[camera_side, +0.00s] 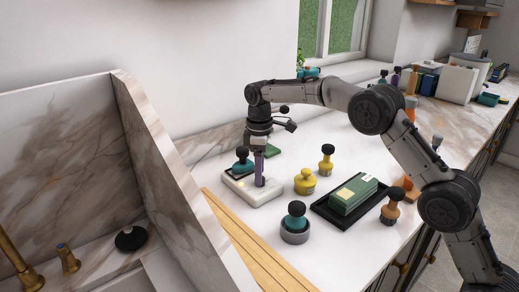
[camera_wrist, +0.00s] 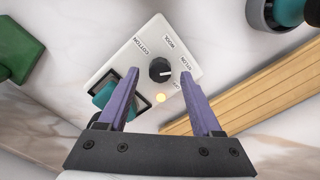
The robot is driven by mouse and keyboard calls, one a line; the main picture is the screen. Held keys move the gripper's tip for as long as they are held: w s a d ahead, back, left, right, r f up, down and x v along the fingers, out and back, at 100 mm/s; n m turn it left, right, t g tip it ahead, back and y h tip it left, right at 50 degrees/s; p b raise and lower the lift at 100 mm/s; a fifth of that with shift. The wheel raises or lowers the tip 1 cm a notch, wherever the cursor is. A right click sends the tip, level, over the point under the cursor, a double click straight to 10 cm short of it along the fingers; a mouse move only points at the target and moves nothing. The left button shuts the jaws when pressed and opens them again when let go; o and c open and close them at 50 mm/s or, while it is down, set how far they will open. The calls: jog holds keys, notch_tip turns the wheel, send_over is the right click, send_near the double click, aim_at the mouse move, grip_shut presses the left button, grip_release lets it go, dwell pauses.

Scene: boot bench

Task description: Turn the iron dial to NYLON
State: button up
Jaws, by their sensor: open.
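The iron dial (camera_wrist: 160,68) is a round black knob on a white control box (camera_wrist: 187,55), with COTTON, WOOL, NYLON and OFF printed around it. A short white mark shows on the knob's right side; I cannot tell exactly which label it meets. My gripper (camera_wrist: 159,75) is open, its purple fingers to either side of the dial in the wrist view. In the side view my gripper (camera_side: 260,184) points down at the white box (camera_side: 265,198), and the dial is hidden there. I cannot tell whether the fingers touch the dial. An amber light (camera_wrist: 160,98) glows beside it.
A teal piece (camera_wrist: 118,93) sits in a black recess on the box. A yellow pot (camera_side: 305,182), a teal stamp-like tool (camera_side: 295,222) in a grey ring and a black tray (camera_side: 322,207) with a green box stand to the right. A wooden strip (camera_wrist: 245,93) runs alongside.

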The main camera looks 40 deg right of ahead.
notch_tip(320, 180, up, 13)
jog(key=shift+f, duration=0.15)
dwell(0.4)
